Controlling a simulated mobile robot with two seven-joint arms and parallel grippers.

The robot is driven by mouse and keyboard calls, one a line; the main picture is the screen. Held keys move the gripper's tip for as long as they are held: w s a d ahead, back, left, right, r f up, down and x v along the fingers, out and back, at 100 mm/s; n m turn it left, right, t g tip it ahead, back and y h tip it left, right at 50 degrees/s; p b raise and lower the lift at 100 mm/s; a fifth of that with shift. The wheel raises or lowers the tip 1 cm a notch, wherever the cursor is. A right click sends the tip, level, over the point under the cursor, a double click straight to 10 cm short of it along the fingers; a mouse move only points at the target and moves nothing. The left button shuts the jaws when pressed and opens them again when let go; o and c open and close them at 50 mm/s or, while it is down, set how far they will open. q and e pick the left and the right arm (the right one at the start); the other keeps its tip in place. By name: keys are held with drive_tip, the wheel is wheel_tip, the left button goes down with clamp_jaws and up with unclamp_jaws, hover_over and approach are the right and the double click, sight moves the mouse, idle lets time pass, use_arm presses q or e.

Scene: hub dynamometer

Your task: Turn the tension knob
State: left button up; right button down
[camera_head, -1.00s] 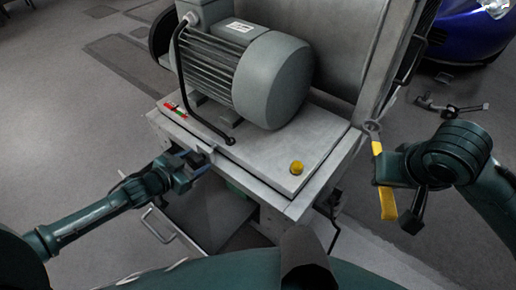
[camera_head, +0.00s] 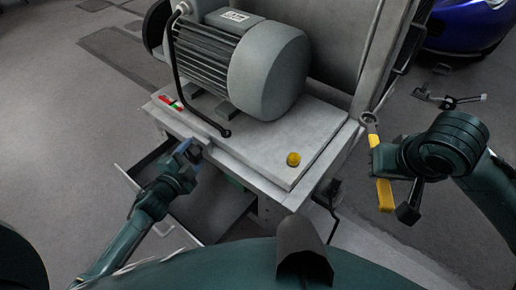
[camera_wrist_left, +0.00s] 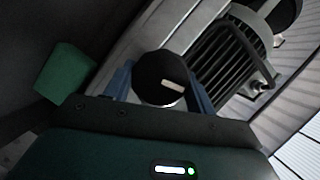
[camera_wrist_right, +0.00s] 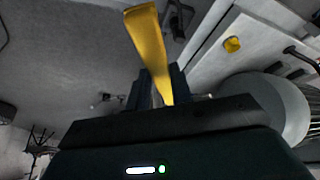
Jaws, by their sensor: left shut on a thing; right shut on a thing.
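The tension knob (camera_wrist_left: 160,78) is a round black knob with a pale mark on its face, at the middle of the left wrist view. My left gripper (camera_wrist_left: 160,88) is shut on it, with blue fingers on both sides. In the head view my left gripper (camera_head: 190,150) is at the front left edge of the machine's bench, and the knob cannot be made out there. My right gripper (camera_head: 384,163) is shut on a yellow-handled tool (camera_head: 385,194) with a ring-shaped metal end. The tool also shows in the right wrist view (camera_wrist_right: 148,45), held off to the bench's right.
A grey motor (camera_head: 265,70) stands on the bench (camera_head: 255,150). A yellow button (camera_head: 293,159) is near the bench's front corner, and a red-green switch (camera_head: 170,102) is at its left. An open drawer (camera_head: 205,212) lies below the left arm. A blue car (camera_head: 465,25) is at the back right.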

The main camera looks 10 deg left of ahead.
use_arm(q)
drive_tip(key=shift+f+m+b, duration=0.1)
drive_tip(key=shift+m+b, duration=0.25)
drive_tip(key=shift+m, duration=0.05)
use_arm(e)
drive_tip(key=shift+f, duration=0.5)
use_arm(q)
drive_tip(key=shift+t, duration=0.3)
drive_tip(key=shift+d, duration=0.1)
drive_tip(key=o, duration=1)
use_arm(e)
wheel_tip(320, 180, up, 4)
drive_tip(key=p, duration=0.4)
use_arm(q)
drive_tip(key=shift+v, duration=6)
